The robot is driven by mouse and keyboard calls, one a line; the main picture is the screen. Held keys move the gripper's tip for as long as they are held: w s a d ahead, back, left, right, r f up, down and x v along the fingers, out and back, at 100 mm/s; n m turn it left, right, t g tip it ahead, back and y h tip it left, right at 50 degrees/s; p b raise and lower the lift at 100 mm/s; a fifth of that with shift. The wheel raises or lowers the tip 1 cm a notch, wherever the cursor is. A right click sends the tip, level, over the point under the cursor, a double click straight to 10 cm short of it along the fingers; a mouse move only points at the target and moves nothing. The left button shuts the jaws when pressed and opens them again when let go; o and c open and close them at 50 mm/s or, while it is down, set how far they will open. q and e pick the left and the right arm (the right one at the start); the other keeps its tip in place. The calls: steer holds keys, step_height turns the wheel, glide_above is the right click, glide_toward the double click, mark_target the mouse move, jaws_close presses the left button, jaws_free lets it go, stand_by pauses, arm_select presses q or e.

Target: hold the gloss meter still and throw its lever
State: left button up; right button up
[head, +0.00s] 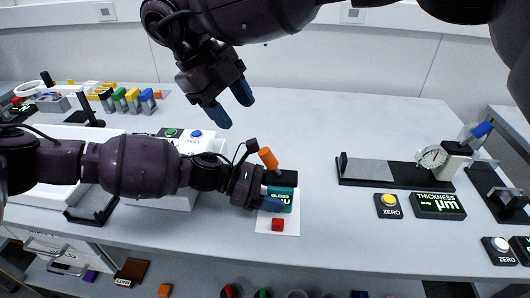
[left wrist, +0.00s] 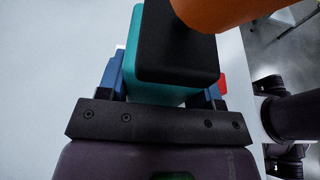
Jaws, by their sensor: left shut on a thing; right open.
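The gloss meter (head: 285,195) is a teal block with a black upper part and a small display, standing on a white sheet near the front edge of the table. Its orange-tipped lever (head: 268,158) sticks up at the upper left of it. My left gripper (head: 273,193) is shut on the meter's body. In the left wrist view the blue fingers sit on both sides of the teal body (left wrist: 140,88), with the orange lever end (left wrist: 225,12) at upper right. My right gripper (head: 229,103) is open and empty, above and behind the meter to the left.
A thickness gauge (head: 432,158), a yellow zero button (head: 388,201) and a thickness display (head: 438,205) stand to the right. White trays (head: 60,205) are at left. The table behind the meter is clear.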

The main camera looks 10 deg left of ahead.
mark_target(263, 152)
steer(key=x, duration=1.2)
steer(key=shift+d, duration=0.1)
jaws_close()
